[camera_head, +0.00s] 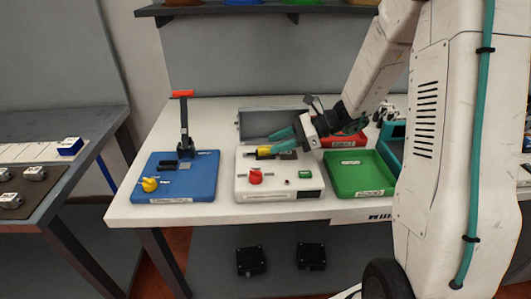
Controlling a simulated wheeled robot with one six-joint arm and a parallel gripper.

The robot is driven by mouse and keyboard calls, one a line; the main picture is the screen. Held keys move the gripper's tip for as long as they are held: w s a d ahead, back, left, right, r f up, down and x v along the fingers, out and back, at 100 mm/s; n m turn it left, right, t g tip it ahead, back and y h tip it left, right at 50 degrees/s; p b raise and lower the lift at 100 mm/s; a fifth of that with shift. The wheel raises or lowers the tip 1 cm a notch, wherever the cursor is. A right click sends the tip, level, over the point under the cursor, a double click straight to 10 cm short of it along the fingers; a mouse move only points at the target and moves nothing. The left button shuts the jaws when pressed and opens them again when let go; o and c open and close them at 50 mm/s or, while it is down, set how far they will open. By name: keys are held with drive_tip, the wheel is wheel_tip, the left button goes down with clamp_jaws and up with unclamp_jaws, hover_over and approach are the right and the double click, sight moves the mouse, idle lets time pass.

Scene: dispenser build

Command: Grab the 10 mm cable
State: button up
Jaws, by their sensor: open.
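I cannot make out a piece that is clearly the 10 mm cable. My gripper (273,142) has teal fingers and is open, just above the back of a white box (284,191). A small yellow and black part (265,153) lies on that box's top, right below the fingers. I cannot tell if the fingers touch it. The box also carries a red knob (255,176) and a small green button (304,174). The gripper and wrist hide part of the area behind the box.
A blue board (204,179) with an upright red-handled lever (183,125) stands left. A green tray (359,181), a red tray (345,142) and a teal bin (391,133) are right. A grey tray (257,122) is behind. My arm covers the right side.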

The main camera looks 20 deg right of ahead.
sight(259, 148)
drive_tip(key=x, duration=0.4)
drive_tip(key=shift+a+r, duration=0.1)
drive_tip(key=shift+a, duration=0.25)
drive_tip(key=shift+c, duration=0.3)
clamp_jaws()
drive_tip(key=shift+r, duration=0.1)
